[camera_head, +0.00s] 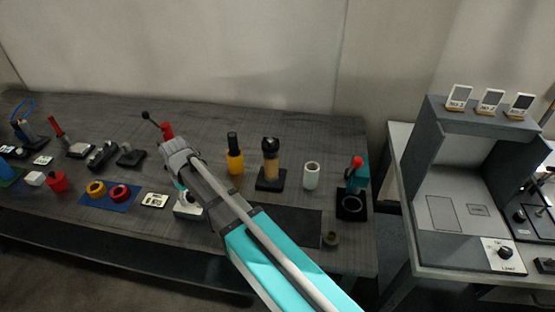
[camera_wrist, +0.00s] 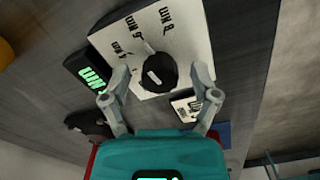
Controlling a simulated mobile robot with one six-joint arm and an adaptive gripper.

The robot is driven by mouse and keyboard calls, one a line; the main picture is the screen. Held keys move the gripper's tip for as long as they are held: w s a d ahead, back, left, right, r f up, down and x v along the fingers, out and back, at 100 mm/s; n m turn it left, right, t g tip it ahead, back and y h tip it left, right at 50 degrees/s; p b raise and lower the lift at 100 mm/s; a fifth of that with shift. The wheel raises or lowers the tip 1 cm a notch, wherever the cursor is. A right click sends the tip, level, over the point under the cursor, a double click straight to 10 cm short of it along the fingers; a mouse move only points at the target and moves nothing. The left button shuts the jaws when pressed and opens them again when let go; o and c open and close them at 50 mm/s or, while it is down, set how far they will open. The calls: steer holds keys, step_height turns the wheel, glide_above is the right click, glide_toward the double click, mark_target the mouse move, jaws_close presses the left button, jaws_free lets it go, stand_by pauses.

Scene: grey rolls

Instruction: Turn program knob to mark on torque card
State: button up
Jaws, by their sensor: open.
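The program knob (camera_wrist: 157,72) is black and round with a pale pointer line. The pointer is toward the upper left, near the middle mark. My gripper (camera_wrist: 160,82) is open, with one finger on each side of the knob; I cannot tell if either touches it. A small white card (camera_wrist: 188,106) lies beside the plate, its text unreadable and partly behind a finger. In the head view my arm covers the knob; the plate (camera_head: 187,209) and a card (camera_head: 155,200) show.
A black box with a green display (camera_wrist: 92,72) stands beside the plate. In the head view, a yellow-bodied tool (camera_head: 235,160), a stand (camera_head: 270,181) and a white roll (camera_head: 312,175) stand to the right. Red and yellow rings lie on a blue mat (camera_head: 105,202) at the left.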

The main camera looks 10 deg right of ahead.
mark_target(190, 195)
steer(key=n, duration=0.9)
steer(key=shift+n, duration=0.4)
step_height(190, 195, up, 14)
steer(key=p, duration=1.4)
steer(key=s+d+r+m+p, duration=0.1)
steer(key=s+d+m, duration=0.2)
steer(key=d+m, duration=0.5)
steer(key=s+d+r+m+p, duration=0.1)
steer(key=s+d+m, duration=0.3)
steer(key=d, duration=1.5)
steer(key=shift+r+m+p, duration=0.3)
steer(key=shift+m, duration=1.9)
steer(key=shift+s, duration=0.1)
steer(key=shift+s+d+m, duration=0.6)
steer(key=shift+d+m, duration=0.15)
steer(key=shift+d, duration=0.2)
steer(key=shift+s+d+m, duration=0.55)
steer(key=shift+d+m, duration=0.2)
steer(key=shift+d, duration=0.15)
